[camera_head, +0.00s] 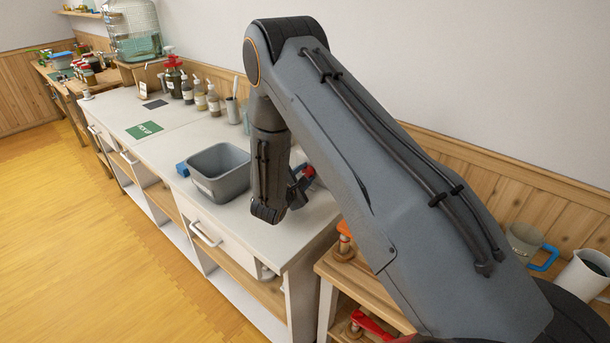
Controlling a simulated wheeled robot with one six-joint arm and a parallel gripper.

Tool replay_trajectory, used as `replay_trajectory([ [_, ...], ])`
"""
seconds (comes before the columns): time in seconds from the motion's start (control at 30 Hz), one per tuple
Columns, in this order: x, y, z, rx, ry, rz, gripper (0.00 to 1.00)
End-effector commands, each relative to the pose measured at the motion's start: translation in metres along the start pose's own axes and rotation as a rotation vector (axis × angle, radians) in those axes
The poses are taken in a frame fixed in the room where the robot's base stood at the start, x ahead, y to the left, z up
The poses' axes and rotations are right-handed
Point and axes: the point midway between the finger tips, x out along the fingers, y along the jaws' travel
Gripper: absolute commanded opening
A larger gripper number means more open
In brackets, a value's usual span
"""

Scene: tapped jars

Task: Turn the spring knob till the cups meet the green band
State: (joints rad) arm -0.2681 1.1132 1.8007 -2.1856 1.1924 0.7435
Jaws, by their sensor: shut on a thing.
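My gripper (299,188) is low over the right end of the white counter, mostly hidden behind my own wrist and forearm. Its dark end is at a small red part (308,171), and it looks shut on what seems to be the spring knob there. The knob's shape and its spring cannot be made out. I cannot see the cups or the green band.
A grey open bin (219,185) stands on the white counter (200,135) just left of my gripper, with a blue thing (183,170) beside it. Several bottles (200,96) line the wall. A lower wooden bench (325,268) adjoins the counter's right end.

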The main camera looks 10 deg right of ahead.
Motion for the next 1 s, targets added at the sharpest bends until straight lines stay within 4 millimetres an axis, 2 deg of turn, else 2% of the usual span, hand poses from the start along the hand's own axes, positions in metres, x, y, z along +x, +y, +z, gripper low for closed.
replay_trajectory([
  [0.37, 0.0005, 0.0009, -0.0008, -0.112, 0.000, -0.047, 0.10],
  [1.0, 0.0016, 0.0043, -0.0037, -0.647, 0.000, -0.270, 0.10],
])
